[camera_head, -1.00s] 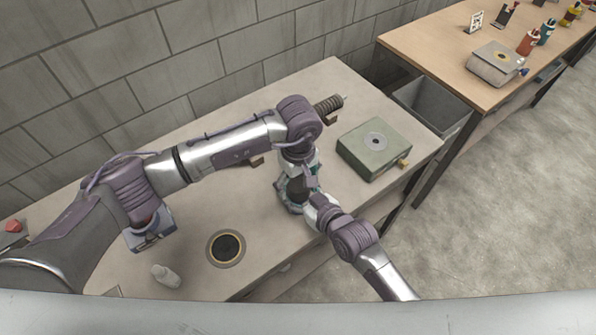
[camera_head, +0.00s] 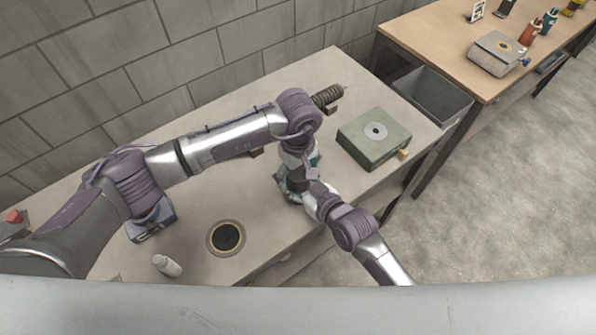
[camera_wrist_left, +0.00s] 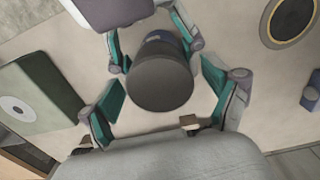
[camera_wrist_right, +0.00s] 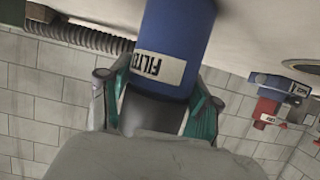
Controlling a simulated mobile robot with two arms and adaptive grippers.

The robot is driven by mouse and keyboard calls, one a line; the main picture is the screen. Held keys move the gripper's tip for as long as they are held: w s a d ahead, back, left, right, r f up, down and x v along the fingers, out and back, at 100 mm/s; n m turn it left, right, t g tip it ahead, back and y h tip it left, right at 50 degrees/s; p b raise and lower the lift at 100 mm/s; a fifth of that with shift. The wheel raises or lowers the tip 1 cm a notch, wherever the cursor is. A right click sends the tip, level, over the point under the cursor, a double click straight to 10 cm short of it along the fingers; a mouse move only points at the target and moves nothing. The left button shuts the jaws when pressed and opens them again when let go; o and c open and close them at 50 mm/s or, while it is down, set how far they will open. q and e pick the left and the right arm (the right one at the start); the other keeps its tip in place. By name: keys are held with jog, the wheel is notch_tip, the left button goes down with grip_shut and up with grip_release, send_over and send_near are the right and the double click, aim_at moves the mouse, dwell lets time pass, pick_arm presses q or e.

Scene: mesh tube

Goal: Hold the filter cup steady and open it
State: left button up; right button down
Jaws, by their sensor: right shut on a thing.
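The filter cup (camera_wrist_right: 172,45) is blue with a white label reading "FILTE…", the rest cut off. Its dark round lid (camera_wrist_left: 160,82) faces the camera in the left wrist view. My left gripper (camera_head: 298,168) points down over the cup from above. In the left wrist view its fingers are spread on either side of the lid, with gaps showing, so it seems not to touch. In the head view the arms hide most of the cup.
A green box with a grey disc (camera_head: 376,132) is right of the cup. A ribbed dark tube (camera_head: 326,95) lies behind. A grey bin (camera_head: 440,95) stands beside the table.

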pick_arm(q)
jog(key=shift+r, duration=2.3)
pick_arm(e)
jog(key=shift+c, duration=0.8)
grip_release()
